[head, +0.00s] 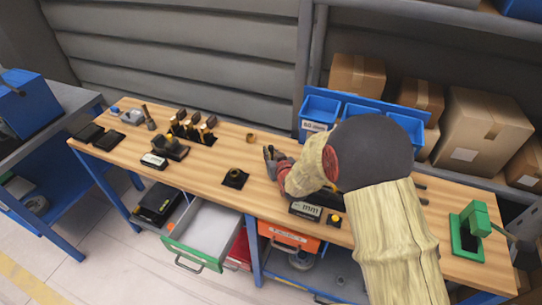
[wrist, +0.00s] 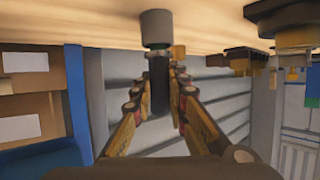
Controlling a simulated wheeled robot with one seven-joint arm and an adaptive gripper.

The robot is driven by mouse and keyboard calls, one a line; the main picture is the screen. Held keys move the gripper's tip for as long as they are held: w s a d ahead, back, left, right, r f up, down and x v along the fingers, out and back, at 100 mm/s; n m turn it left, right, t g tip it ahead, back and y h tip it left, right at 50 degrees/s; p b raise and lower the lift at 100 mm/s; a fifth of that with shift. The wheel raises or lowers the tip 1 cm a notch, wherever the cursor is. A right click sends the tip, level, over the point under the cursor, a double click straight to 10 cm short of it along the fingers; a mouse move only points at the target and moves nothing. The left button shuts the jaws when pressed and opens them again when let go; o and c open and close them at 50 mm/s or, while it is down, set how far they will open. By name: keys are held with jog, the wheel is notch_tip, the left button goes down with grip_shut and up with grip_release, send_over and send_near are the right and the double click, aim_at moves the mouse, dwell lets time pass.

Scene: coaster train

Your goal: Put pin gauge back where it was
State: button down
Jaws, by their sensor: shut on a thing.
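My gripper (wrist: 158,80) is shut on an upright piece with a dark shaft (wrist: 158,68) and a wider grey end (wrist: 157,28), which I take to be the pin gauge. The wrist view is upside down, with the wooden bench top (wrist: 100,20) along its upper edge. The grey end is at or very near the bench top; I cannot tell if it touches. In the head view my gripper (head: 270,160) is over the middle of the bench, partly hidden by my arm. The held piece is hard to make out there.
A black block with a brass ring (head: 235,177) lies left of my gripper; a loose brass ring (head: 251,138) lies behind. A rack with several brass-and-black pieces (head: 192,128) stands farther left. A display box (head: 305,210) is in front. Blue bins (head: 320,109) stand behind. A drawer (head: 205,228) is open below.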

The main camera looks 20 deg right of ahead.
jog(key=shift+f, duration=0.2)
jog(key=shift+f, duration=0.15)
jog(key=c, duration=1.8)
grip_release()
jog(key=shift+o, duration=0.2)
